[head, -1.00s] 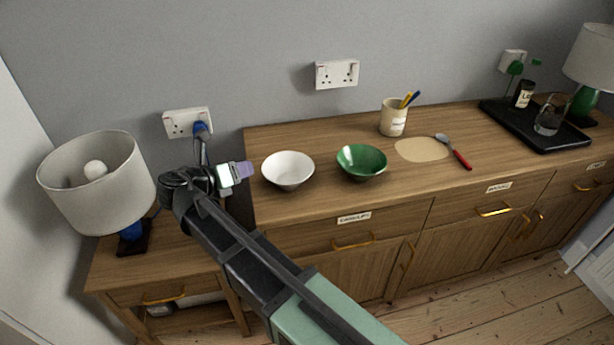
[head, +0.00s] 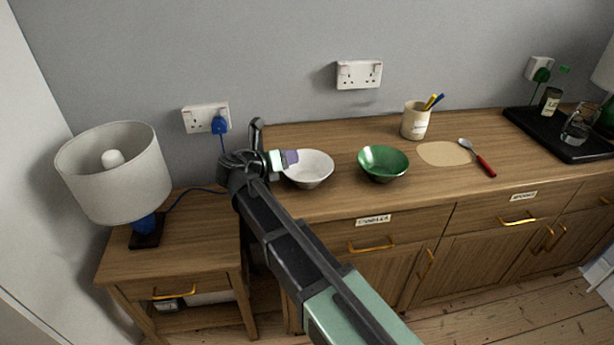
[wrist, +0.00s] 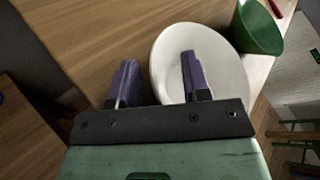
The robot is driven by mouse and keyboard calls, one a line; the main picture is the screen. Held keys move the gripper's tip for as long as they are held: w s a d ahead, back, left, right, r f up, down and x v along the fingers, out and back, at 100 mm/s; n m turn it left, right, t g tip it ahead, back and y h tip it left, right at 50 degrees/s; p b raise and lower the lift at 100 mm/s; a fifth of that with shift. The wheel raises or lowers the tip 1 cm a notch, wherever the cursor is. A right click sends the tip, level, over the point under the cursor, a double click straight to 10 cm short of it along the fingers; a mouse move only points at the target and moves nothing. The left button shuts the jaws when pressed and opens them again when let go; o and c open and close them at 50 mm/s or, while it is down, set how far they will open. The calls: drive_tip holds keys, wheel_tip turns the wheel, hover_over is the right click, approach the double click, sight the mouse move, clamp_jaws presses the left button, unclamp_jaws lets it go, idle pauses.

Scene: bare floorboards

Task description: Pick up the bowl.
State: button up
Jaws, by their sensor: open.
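A white bowl (head: 314,169) stands upright near the left end of the sideboard top, and a green bowl (head: 383,163) stands just right of it. My gripper (head: 286,159) is at the white bowl's left edge, covering part of its rim in the head view. In the wrist view my gripper (wrist: 158,82) is open with purple fingertips. One finger overlaps the inside of the white bowl (wrist: 225,75), the other lies outside its left rim. The rim passes between them, and I cannot tell whether either finger touches it. The green bowl (wrist: 257,28) is at upper right there.
A lower side table (head: 195,245) with a lamp (head: 115,170) is at left. A pen cup (head: 415,121), a tan mat (head: 443,154), a red-handled spoon (head: 483,164) and a black tray (head: 545,131) lie to the right. The wall (head: 280,60) is behind.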

clamp_jaws()
drive_tip(key=shift+r, duration=0.1)
wheel_tip(320, 180, up, 20)
drive_tip(key=p, duration=2)
